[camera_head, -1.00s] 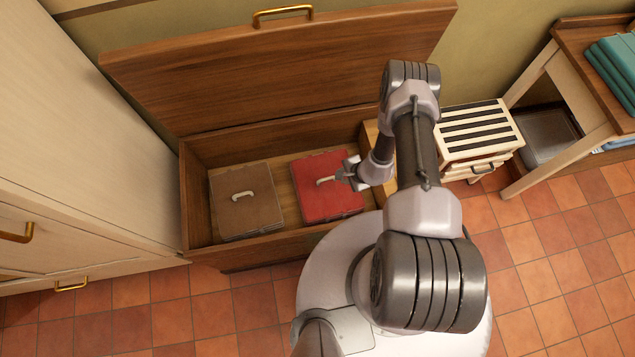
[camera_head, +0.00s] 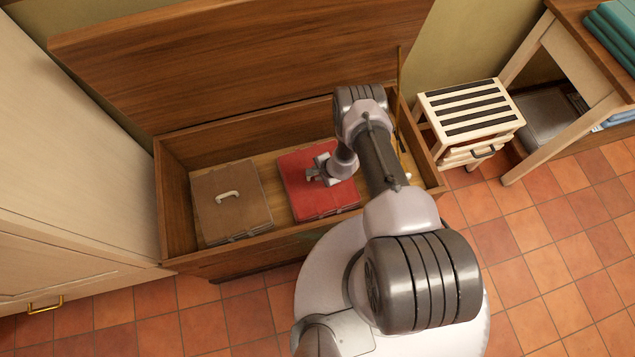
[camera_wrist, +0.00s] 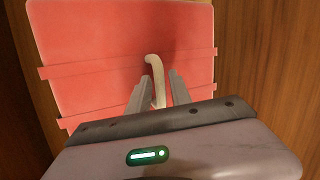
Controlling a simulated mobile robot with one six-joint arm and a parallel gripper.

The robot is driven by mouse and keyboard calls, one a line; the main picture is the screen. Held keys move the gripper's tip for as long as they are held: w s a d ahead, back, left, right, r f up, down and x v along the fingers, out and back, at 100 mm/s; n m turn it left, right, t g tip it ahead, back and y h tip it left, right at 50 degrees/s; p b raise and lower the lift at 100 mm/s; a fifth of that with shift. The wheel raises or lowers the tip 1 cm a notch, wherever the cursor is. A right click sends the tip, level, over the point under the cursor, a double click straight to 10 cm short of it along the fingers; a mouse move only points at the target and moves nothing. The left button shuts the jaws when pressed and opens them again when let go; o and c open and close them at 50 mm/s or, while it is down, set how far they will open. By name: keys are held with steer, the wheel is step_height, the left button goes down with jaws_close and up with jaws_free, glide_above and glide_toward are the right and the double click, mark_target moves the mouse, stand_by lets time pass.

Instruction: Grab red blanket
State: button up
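The red blanket (camera_head: 306,203) lies flat and folded inside the open wooden chest (camera_head: 222,258), on its right side. In the wrist view the red blanket (camera_wrist: 110,40) has straps across it and a pale curved handle (camera_wrist: 154,66) on top. My gripper (camera_head: 318,172) is over the blanket in the head view and hides part of it. In the wrist view my gripper (camera_wrist: 158,82) is open, with one finger on each side of the handle. I cannot tell whether the fingers touch it.
A brown folded blanket (camera_head: 245,203) with a pale handle lies to the left in the chest. The raised lid (camera_head: 230,60) stands behind. A slatted stool (camera_head: 468,106) and a wooden table (camera_head: 570,70) stand to the right. Tiled floor is clear at right.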

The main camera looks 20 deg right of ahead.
jaws_close()
stand_by(1.3)
